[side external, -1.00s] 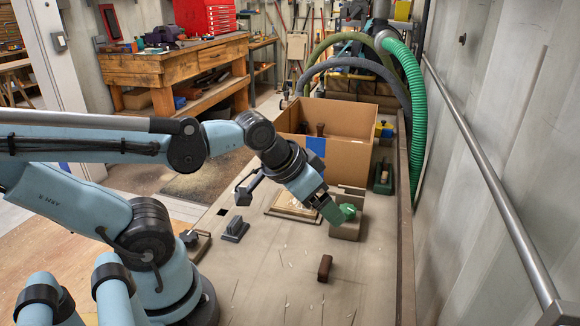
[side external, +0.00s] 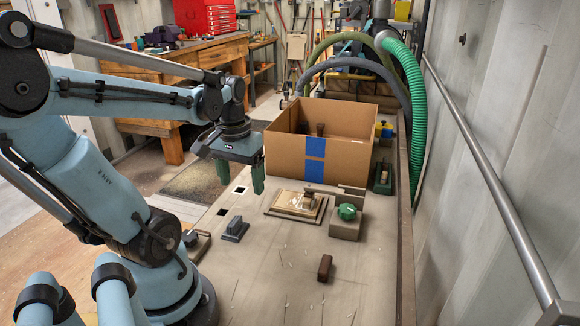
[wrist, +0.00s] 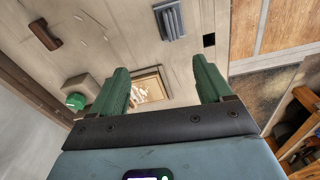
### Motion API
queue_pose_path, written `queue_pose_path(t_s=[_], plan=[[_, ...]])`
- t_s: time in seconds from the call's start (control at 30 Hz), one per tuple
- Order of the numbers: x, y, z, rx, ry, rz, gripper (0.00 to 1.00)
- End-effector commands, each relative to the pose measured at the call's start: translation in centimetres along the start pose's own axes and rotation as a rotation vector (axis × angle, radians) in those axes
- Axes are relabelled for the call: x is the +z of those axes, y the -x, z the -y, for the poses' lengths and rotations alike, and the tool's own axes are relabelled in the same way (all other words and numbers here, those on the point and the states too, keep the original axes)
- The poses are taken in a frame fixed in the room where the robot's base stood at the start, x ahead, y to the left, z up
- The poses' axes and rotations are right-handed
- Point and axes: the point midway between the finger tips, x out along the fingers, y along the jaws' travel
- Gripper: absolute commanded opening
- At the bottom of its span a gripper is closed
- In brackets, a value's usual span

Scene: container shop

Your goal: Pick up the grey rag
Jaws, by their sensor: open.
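No grey thing in view shows clearly as a rag. A small grey ribbed piece (side external: 235,230) lies on the bench, left of the framed board; it also shows at the top of the wrist view (wrist: 169,20). I cannot tell if it is cloth. My gripper (side external: 241,187) is open and empty, pointing down above the bench's far left part, left of the cardboard box. In the wrist view its green fingers (wrist: 161,66) are wide apart with nothing between them. A green lumpy thing (side external: 347,212) sits on a brown block (side external: 345,231).
An open cardboard box (side external: 346,158) with blue tape stands at the back of the bench. A framed board (side external: 283,207) lies in front of it. A dark brown block (side external: 325,268) lies nearer. Much of the front bench is clear apart from scattered slivers.

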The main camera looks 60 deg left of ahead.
Motion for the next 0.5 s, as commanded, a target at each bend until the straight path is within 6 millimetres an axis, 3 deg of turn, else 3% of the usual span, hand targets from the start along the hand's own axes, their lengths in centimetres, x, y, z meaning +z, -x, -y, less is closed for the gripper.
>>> queue_pose_path(t_s=[0.17, 0.5], plan=[[0.5, 0.0, 2.0, -0.002, 0.081, 0.064, 0.79], [0.8, -3.1, 2.1, -0.002, 0.084, 0.070, 0.79]])
